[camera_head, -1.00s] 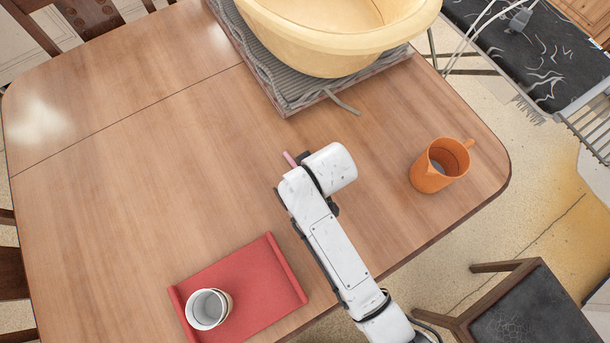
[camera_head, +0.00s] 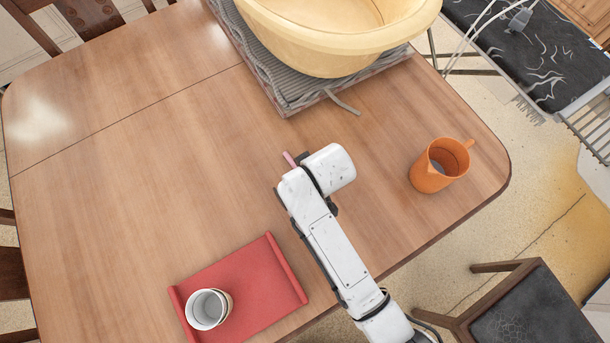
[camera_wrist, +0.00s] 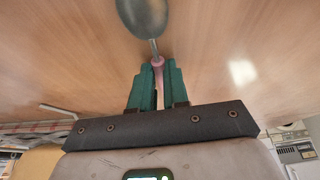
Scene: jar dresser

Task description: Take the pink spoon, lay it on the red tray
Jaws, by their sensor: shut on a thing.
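The pink spoon shows in the wrist view with its pink handle (camera_wrist: 159,72) between the two green fingers of my gripper (camera_wrist: 157,82). Its grey metal bowl (camera_wrist: 143,16) points away from the fingers. My gripper is shut on the handle. In the head view only a short pink piece of the spoon (camera_head: 289,159) shows past my white arm, which hides the fingers and the rest. The red tray (camera_head: 262,285) lies on the table at the lower left of my arm, apart from the spoon. A white cup (camera_head: 208,309) stands on the tray's left part.
An orange pitcher (camera_head: 440,165) stands right of my arm near the table edge. A large cream basin (camera_head: 335,45) rests on a grey folded cloth (camera_head: 285,97) at the back. The left and middle of the wooden table (camera_head: 140,190) are clear.

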